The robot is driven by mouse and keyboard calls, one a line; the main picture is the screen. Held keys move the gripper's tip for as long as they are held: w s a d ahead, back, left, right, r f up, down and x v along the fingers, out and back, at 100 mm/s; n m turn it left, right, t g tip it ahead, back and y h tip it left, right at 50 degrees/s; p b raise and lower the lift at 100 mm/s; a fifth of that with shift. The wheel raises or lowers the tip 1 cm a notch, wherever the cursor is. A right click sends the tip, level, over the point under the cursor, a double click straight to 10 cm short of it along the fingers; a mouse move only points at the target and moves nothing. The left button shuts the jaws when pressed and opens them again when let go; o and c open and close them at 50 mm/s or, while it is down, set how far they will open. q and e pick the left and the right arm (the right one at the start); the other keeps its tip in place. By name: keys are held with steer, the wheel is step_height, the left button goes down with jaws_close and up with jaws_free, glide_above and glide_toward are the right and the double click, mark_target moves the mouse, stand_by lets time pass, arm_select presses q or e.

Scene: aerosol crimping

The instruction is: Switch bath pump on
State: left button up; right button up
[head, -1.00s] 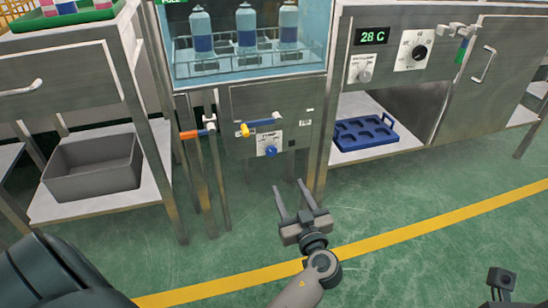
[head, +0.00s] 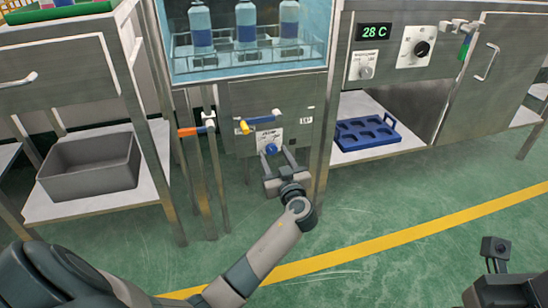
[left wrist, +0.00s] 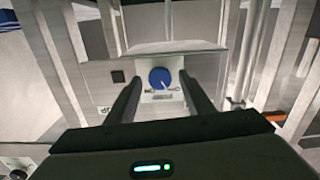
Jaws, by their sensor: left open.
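The bath pump knob is a round blue knob (head: 271,149) on a white label plate, on the grey cabinet front under the glass water bath. It also shows in the left wrist view (left wrist: 160,78), with a white pointer line; I cannot read its setting. My left gripper (head: 276,153) is open right in front of the knob. In the left wrist view its two dark fingers (left wrist: 161,80) stand on either side of the knob, with gaps visible; I cannot tell whether they reach it. Part of my right arm's end (head: 495,250) shows at the bottom right, its fingers unclear.
A valve with a yellow end and blue lever (head: 262,121) sits just above the knob. An orange-ended pipe valve (head: 191,131) is to the left. The bath (head: 246,67) holds several bottles. A blue tray (head: 366,132) lies on the right shelf. The floor in front is clear.

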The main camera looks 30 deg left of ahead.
arm_select(q)
steer(key=shift+w+a, duration=0.2)
steer(key=shift+c, duration=0.3)
steer(key=c, duration=1)
